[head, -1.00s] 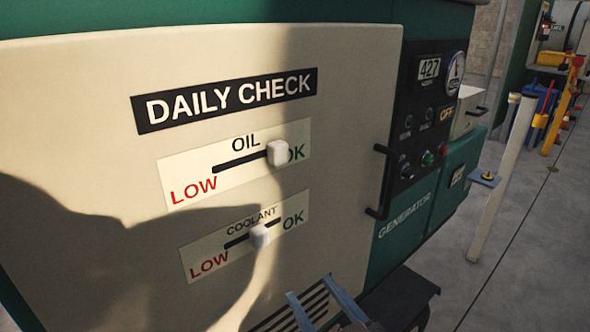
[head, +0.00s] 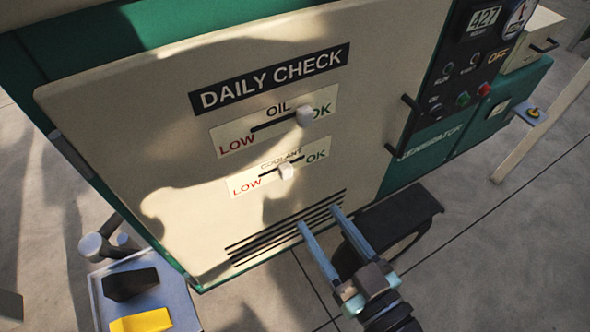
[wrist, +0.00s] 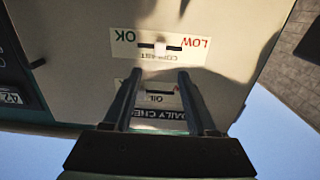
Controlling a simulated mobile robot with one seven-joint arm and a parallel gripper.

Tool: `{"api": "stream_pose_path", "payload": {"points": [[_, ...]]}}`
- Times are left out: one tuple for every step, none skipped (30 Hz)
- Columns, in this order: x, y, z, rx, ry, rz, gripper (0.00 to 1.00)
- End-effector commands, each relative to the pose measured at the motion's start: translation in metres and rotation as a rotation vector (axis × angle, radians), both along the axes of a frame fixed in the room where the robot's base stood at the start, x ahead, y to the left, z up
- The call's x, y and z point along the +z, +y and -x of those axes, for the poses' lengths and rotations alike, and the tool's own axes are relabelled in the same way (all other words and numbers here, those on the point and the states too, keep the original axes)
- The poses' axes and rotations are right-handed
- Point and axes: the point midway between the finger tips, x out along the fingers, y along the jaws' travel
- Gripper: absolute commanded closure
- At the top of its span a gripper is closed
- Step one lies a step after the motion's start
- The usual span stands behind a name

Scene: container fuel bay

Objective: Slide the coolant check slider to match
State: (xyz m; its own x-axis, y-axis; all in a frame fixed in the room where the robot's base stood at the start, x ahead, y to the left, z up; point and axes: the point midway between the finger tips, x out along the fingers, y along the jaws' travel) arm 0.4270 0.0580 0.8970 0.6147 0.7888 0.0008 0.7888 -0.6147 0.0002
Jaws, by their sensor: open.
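The coolant slider's white knob (head: 287,171) sits a little right of the middle of its dark slot, between red LOW and green OK. The coolant label (head: 250,183) is on the cream panel. Above it, the oil slider's white knob (head: 305,117) stands at the OK end of its slot. My gripper (head: 320,218) is open and empty, its two fingers below and right of the coolant knob, by the vent slots. In the upside-down wrist view, the coolant knob (wrist: 161,49) shows just beyond and between the fingertips (wrist: 160,72); the oil label is partly hidden by the fingers.
A DAILY CHECK sign (head: 270,78) tops the panel. A door handle (head: 404,125) sticks out at the panel's right, beside the dark control panel (head: 470,70). A tray (head: 185,300) with black and yellow blocks stands lower left. Open floor lies at the right.

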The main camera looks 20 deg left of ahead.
Motion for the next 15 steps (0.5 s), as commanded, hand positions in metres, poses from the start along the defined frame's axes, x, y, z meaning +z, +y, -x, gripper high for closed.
{"api": "stream_pose_path", "payload": {"points": [[0.002, 0.01, -0.006, 0.005, 0.0, -0.001, 0.43], [0.002, 0.015, -0.011, 0.005, 0.0, -0.001, 0.43], [0.002, 0.022, -0.016, 0.005, 0.0, 0.0, 0.43], [0.002, 0.027, -0.02, 0.005, -0.001, 0.0, 0.43], [0.002, 0.032, -0.024, 0.004, -0.001, -0.001, 0.43], [0.002, 0.039, -0.029, 0.004, 0.0, 0.0, 0.43], [0.002, 0.043, -0.033, 0.004, -0.001, 0.001, 0.43], [0.002, 0.048, -0.037, 0.003, -0.001, 0.0, 0.43], [0.002, 0.054, -0.042, 0.004, -0.001, -0.001, 0.43], [0.002, 0.058, -0.045, 0.003, 0.0, 0.0, 0.43], [0.002, 0.062, -0.047, 0.004, -0.001, 0.001, 0.43], [0.001, 0.066, -0.051, 0.002, 0.0, 0.001, 0.43], [0.001, 0.068, -0.054, 0.002, 0.0, 0.001, 0.43], [0.001, 0.071, -0.056, 0.001, -0.001, 0.001, 0.43], [0.001, 0.074, -0.058, 0.002, 0.0, 0.0, 0.43]]}}
